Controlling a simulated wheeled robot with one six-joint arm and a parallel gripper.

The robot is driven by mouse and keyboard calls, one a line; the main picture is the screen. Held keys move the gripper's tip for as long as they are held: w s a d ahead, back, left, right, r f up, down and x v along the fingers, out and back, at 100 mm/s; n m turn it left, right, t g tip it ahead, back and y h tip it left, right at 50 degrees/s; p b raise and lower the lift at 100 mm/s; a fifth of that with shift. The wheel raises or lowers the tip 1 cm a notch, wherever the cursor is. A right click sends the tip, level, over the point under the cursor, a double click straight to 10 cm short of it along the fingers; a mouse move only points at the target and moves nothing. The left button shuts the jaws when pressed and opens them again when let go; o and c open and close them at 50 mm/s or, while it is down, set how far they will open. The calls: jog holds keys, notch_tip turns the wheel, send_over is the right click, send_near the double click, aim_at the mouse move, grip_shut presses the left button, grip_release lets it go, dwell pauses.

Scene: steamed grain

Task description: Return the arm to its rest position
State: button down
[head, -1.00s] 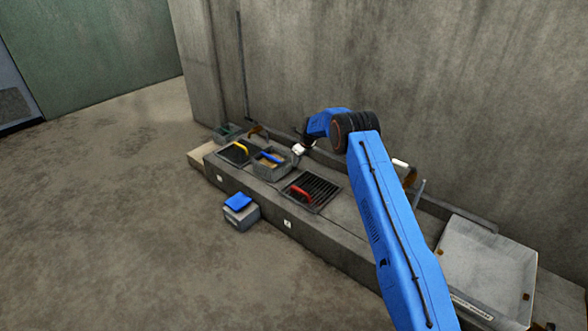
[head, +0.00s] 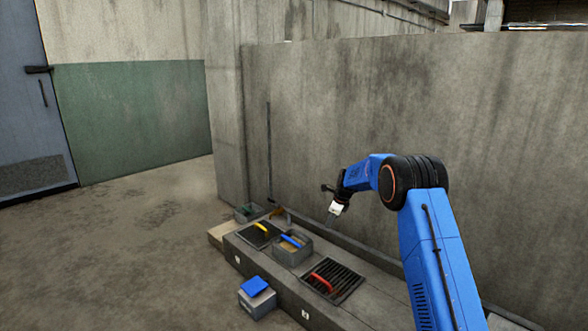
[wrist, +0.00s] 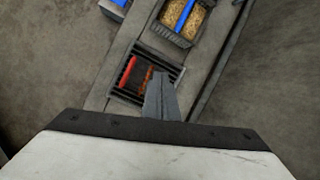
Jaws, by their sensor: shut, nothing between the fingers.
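My gripper (head: 332,217) is in the air above the concrete counter, in front of the wall, pointing down. Its fingers (wrist: 161,97) are together with nothing between them. My blue arm is raised and bent at the elbow. Below the gripper are a dark grate with a red handle (head: 322,283) and a grey basket (head: 292,254) with a blue handle. In the wrist view the basket (wrist: 180,18) holds tan grain, and the fingers overlap part of the grate (wrist: 131,76) from above. The gripper touches none of these.
A dark plate with a yellow handle (head: 259,234) and a small bin (head: 248,213) sit at the counter's far end. A grey box with a blue top (head: 257,297) stands on the floor beside the counter (head: 290,302). The concrete wall (head: 400,110) rises behind.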

jog(key=s+d+r+n, duration=0.2)
jog(key=s+r+n, duration=0.1)
jog(key=s+r, duration=0.55)
jog(key=s+d+r+n, duration=0.2)
jog(key=s+r+n, duration=0.1)
jog(key=s+r, duration=0.5)
jog(key=s+d+r+n+h, duration=0.1)
jog(key=s+d+r+n, duration=0.15)
jog(key=s+r, duration=0.45)
jog(key=s+d+r+n, duration=0.1)
jog(key=s+r+n, duration=0.2)
jog(key=s, duration=0.7)
jog(key=s+d+n+t+h, duration=0.1)
jog(key=s+n, duration=0.2)
jog(key=s, duration=0.8)
jog(key=s+d+n, duration=0.2)
jog(key=s+n, duration=0.1)
jog(key=s, duration=0.8)
jog(key=s+d+f+n, duration=0.1)
jog(key=s+f+n, duration=0.1)
jog(key=s, duration=0.6)
jog(key=s+d+f+n, duration=0.1)
jog(key=s+f+n, duration=0.2)
jog(key=s, duration=0.6)
jog(key=shift+f+t+h, duration=0.3)
jog(key=shift+f, duration=0.05)
